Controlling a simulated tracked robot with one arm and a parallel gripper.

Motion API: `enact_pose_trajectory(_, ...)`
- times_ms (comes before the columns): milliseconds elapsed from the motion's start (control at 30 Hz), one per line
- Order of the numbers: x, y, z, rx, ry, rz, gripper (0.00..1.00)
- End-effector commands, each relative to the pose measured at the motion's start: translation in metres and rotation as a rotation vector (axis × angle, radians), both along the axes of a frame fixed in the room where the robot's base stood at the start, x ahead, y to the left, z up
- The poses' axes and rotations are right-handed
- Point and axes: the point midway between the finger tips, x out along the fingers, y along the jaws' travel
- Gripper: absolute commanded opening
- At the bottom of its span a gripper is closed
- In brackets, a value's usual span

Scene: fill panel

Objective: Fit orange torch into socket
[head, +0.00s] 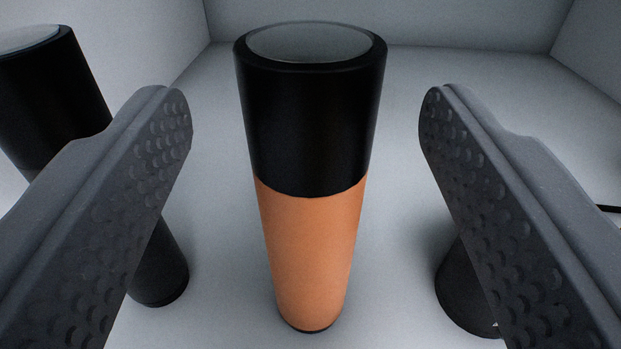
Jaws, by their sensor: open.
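The orange torch (310,245) stands upright in the middle of the head view. It has an orange lower body, a wide black head and a pale grey lens on top. My gripper (302,115) is open, with one dimpled finger on each side of the torch and a clear gap on both sides. The torch's black head lies between the fingertips in the picture; how far the tips reach in depth is hard to tell. No socket can be made out in this view.
A black torch (50,95) stands at the left, partly behind the left finger. A dark round object (462,290) is mostly hidden behind the right finger. A thin black item (609,209) shows at the right edge. Pale walls enclose the grey floor; the floor behind the torch is clear.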

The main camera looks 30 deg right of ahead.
Motion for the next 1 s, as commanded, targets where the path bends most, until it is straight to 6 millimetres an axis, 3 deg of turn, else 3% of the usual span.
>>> enact_pose_trajectory(400,0.037,-0.025,-0.001,-0.002,-0.001,-0.002,0.61)
enact_pose_trajectory(733,0.041,-0.027,-0.001,-0.001,0.001,-0.001,0.61)
enact_pose_trajectory(933,0.041,-0.028,-0.001,-0.001,0.001,-0.002,0.05)
enact_pose_trajectory(1000,0.041,-0.028,-0.001,-0.001,0.001,-0.002,0.00)
